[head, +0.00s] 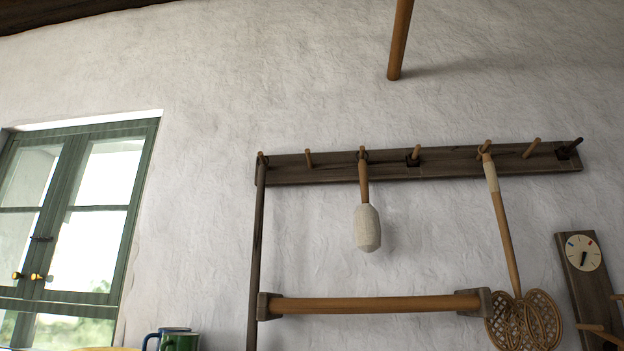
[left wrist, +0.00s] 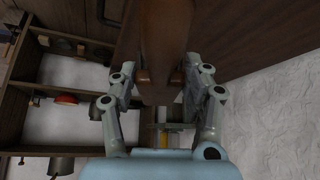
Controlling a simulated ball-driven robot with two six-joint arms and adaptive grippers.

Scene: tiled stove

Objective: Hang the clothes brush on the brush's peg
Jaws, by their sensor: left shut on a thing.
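My left gripper (left wrist: 160,78) shows in the left wrist view, shut on a brown, smooth wooden thing (left wrist: 158,40), which looks like the clothes brush. Its far end runs out of the top of the view, and its bristles are not visible. A dark wooden peg rail (head: 385,172) crosses the wall in the head view. Its bare pegs include one at left (head: 309,158), one with a dark piece at its base (head: 416,154), and one at right (head: 532,147). I cannot tell which is the brush's peg. Neither gripper shows in the head view.
A pale-headed tool (head: 367,228) and a wicker beater (head: 524,318) hang from the rail. A long dark rod (head: 257,260) hangs at its left end. Below is a wooden bar (head: 375,304). A clock (head: 583,253) is at right, a green window (head: 75,220) at left.

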